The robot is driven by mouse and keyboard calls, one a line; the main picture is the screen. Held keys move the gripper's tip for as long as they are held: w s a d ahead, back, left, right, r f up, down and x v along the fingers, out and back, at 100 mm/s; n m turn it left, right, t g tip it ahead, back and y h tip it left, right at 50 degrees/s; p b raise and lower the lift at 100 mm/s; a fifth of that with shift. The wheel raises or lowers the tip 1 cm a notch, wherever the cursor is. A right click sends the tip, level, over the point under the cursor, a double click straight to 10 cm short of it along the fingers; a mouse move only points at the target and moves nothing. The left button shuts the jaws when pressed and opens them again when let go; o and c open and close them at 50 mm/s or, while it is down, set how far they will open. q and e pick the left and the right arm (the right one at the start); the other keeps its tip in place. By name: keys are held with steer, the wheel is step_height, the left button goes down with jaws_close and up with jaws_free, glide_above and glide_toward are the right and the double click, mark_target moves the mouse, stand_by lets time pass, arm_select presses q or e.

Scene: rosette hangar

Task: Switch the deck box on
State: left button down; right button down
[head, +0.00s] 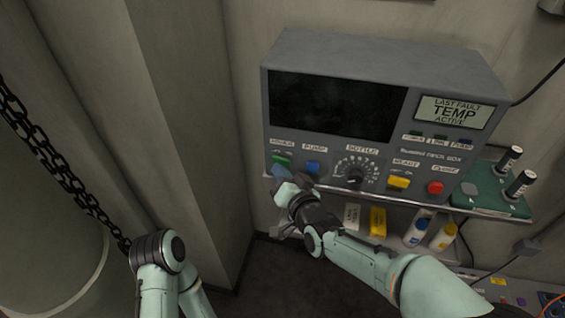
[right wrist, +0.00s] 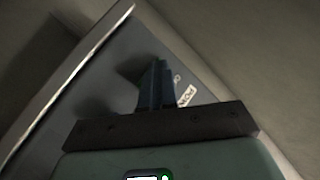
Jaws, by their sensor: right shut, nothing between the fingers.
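The deck box (head: 385,58) is a grey panel unit on a shelf against the wall, its large screen (head: 335,103) dark. A small display (head: 455,112) on it reads "LAST FAULT TEMP ACTIVE". A green switch (head: 281,160) sits at its lower left, under a small label that looks like "POWER". My right gripper (head: 281,173) is shut and empty, its blue fingertips just below the green switch; contact cannot be told. In the right wrist view the shut fingers (right wrist: 158,85) point at the grey face beside a partly hidden label (right wrist: 187,96). My left gripper is out of view.
Right of the green switch are a blue button (head: 313,167), a black dial (head: 355,174), a yellow switch (head: 398,182) and a red button (head: 435,187). A green tray (head: 485,197) holds dark cylinders. Bottles (head: 418,230) stand below. A chain (head: 60,170) hangs left.

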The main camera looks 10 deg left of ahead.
steer(key=shift+w+d+r+t, duration=0.25)
steer(key=shift+w+d+t, duration=0.05)
steer(key=shift+w+d, duration=0.1)
stand_by(0.3)
steer(key=shift+s, duration=0.1)
steer(key=shift+s+a+b, duration=0.1)
steer(key=shift+a+b, duration=0.05)
steer(key=shift+b, duration=0.2)
steer(key=shift+a, duration=0.1)
steer(key=shift+s, duration=0.2)
steer(key=shift+s+a+f, duration=0.1)
steer(key=shift+s+a, duration=0.1)
steer(key=shift+s, duration=0.6)
steer(key=shift+s+a, duration=0.15)
steer(key=shift+s, duration=0.7)
steer(key=shift+s+a+f, duration=0.1)
steer(key=shift+s+a, duration=0.1)
steer(key=shift+s, duration=0.6)
